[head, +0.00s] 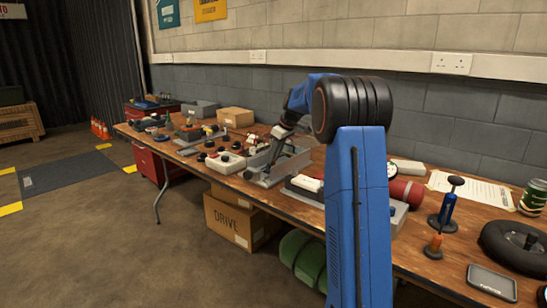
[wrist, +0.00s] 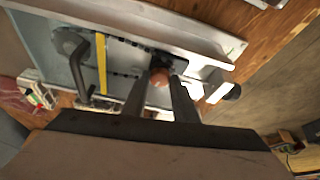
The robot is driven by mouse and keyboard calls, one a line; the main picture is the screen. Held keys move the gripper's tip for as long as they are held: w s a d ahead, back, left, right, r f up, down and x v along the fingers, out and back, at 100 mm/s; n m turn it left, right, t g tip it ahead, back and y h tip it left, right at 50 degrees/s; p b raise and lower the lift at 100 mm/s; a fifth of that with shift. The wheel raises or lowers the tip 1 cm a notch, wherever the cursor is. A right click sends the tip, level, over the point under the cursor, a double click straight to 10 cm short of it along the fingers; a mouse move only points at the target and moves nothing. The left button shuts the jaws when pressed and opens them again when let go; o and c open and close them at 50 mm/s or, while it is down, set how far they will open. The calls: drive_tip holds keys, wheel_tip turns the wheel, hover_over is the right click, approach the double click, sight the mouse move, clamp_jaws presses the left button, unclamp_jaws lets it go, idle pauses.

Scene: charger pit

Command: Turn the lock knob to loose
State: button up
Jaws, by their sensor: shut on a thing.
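A grey metal fixture (head: 264,180) with raised walls stands on the workbench in the head view. In the wrist view its light plate (wrist: 130,92) carries a yellow strip, a dark row of teeth and a bent dark crank at left. In the head view my gripper (head: 276,140) is small and partly hidden by the fixture.
A black knob (wrist: 231,91) sticks out at the fixture's right end. A white box with dark knobs (head: 224,162) stands left of the fixture, and a red cylinder (head: 406,192) lies to the right. The wooden bench (head: 440,262) also holds a tyre (head: 515,246).

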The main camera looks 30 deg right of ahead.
drive_tip(key=shift+d+n+g+y, duration=0.1)
drive_tip(key=shift+n+g+y, duration=0.2)
drive_tip(key=shift+n, duration=0.9)
drive_tip(key=shift+w, duration=0.1)
drive_tip(key=o, duration=1)
drive_tip(key=shift+o, duration=0.2)
drive_tip(key=v, duration=1.7)
drive_tip(key=shift+d, duration=0.2)
drive_tip(key=shift+r, duration=0.1)
